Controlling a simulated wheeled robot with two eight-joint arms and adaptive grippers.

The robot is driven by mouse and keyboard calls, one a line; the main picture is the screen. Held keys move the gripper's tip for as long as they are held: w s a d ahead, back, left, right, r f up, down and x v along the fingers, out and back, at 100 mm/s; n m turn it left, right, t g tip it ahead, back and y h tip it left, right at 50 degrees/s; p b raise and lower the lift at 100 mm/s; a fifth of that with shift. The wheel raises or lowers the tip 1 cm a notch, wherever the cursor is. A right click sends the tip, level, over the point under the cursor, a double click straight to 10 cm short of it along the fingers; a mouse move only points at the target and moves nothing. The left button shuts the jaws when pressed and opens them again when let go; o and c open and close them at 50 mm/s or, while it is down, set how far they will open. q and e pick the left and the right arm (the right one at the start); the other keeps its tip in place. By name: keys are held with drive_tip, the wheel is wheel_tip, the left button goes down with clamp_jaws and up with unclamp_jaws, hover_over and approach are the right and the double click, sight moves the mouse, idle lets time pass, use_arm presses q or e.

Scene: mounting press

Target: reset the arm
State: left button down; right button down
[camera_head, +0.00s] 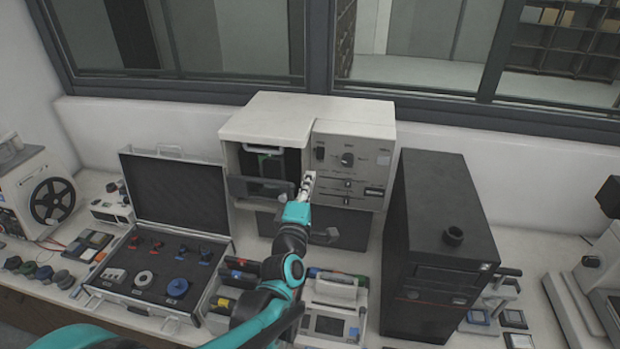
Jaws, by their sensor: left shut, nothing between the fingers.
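My left gripper (307,184) is at the end of the teal and black arm that comes up from the lower left. It is shut and holds nothing. It is in front of the control panel of the white press machine (360,165), close to the panel's left edge; I cannot tell whether it touches. My right gripper is not in view.
An open case (175,190) with knobs and small parts in foam stands to the left. A black tower (440,240) stands close on the right. Boxes and a white device (330,300) crowd the front middle. A reel machine (45,195) is at far left.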

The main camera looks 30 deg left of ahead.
use_arm(q)
drive_tip(key=shift+s+r, duration=0.1)
drive_tip(key=shift+s, duration=0.05)
drive_tip(key=s+d+f+m+g+h+b, duration=0.3)
drive_tip(key=s+d+f+m+b, duration=0.15)
drive_tip(key=f+m, duration=0.35)
drive_tip(key=s+d+f+m+g+h+b, duration=0.25)
drive_tip(key=d+f+m+b, duration=0.3)
drive_tip(key=f, duration=0.45)
drive_tip(key=s+d+f+m+g+b, duration=0.1)
drive_tip(key=s+f+m+g+b, duration=0.3)
drive_tip(key=s+f, duration=0.7)
drive_tip(key=s+m+g+y, duration=0.1)
drive_tip(key=s+m+g, duration=0.1)
drive_tip(key=m, duration=0.1)
drive_tip(key=shift+f, duration=0.2)
drive_tip(key=shift+s, duration=0.1)
